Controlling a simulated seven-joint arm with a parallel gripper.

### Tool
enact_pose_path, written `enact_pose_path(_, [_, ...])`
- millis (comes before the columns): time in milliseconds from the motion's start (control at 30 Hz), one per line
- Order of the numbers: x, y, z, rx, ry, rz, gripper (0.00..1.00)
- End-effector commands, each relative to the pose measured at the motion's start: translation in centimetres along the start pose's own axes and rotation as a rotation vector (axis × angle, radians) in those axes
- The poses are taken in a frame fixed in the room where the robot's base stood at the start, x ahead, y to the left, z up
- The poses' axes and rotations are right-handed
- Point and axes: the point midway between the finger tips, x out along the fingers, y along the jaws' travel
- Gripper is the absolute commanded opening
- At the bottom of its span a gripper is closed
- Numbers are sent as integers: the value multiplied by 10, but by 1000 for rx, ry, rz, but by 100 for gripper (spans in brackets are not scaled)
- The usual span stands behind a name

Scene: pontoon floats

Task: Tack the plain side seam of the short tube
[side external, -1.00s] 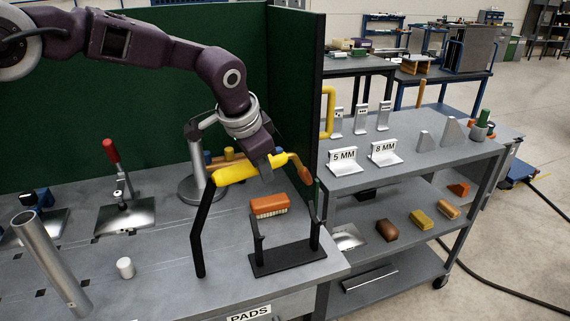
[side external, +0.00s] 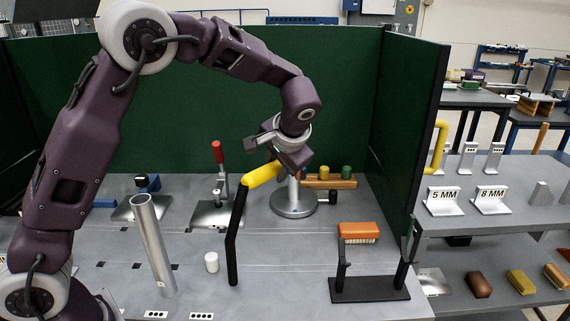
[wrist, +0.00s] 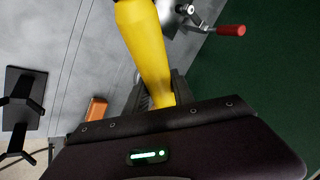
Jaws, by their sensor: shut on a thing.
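A bare silver metal tube (side external: 152,245) stands tilted on the grey bench at the left in the side view; I cannot make out a seam on it. My gripper (side external: 277,158) is shut on the yellow handle of a torch (side external: 262,175), held above the bench to the right of the tube. The torch's long black neck points down, its tip right of the tube and apart from it. In the wrist view, the yellow torch handle (wrist: 146,45) runs up from between my gripper's fingers (wrist: 160,92); its far end is cut off.
A small white cylinder (side external: 211,262) stands between tube and torch tip. A red-handled clamp (side external: 217,155) is behind. A black stand (side external: 370,290) and orange brush (side external: 358,232) are at right. Green screens (side external: 210,105) close the back and right. A shelf cart (side external: 490,225) stands beyond.

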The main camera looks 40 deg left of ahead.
Motion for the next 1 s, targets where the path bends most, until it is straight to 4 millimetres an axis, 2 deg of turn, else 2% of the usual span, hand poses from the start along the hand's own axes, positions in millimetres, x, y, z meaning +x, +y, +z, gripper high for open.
enact_pose_path(400, [53,35,17,40,-12,-87,0])
enact_pose_path(800, [57,38,18,42,-10,-94,0])
enact_pose_path(1000, [75,37,14,40,-12,-95,0])
